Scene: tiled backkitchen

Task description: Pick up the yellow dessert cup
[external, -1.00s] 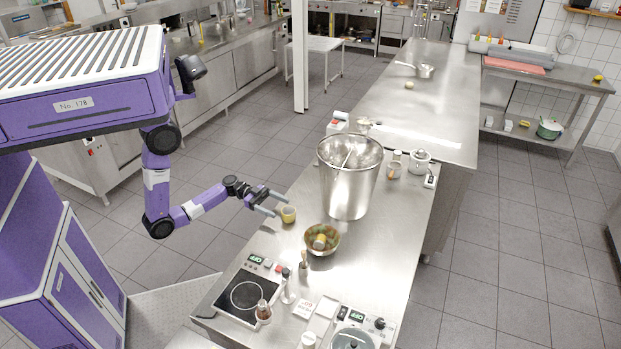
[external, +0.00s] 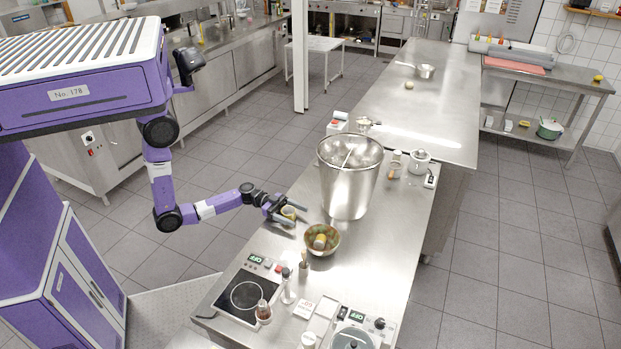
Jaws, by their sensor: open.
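The yellow dessert cup (external: 289,212) stands upright near the left edge of the steel counter (external: 365,270). My gripper (external: 299,215) is open, with one finger on the far side of the cup and one on the near side. The cup sits between the fingers and is partly hidden by them. Whether either finger touches it, I cannot tell.
A tall steel pot (external: 347,190) stands just right of the cup. A bowl (external: 330,250) with a small yellowish item in it stands in front.

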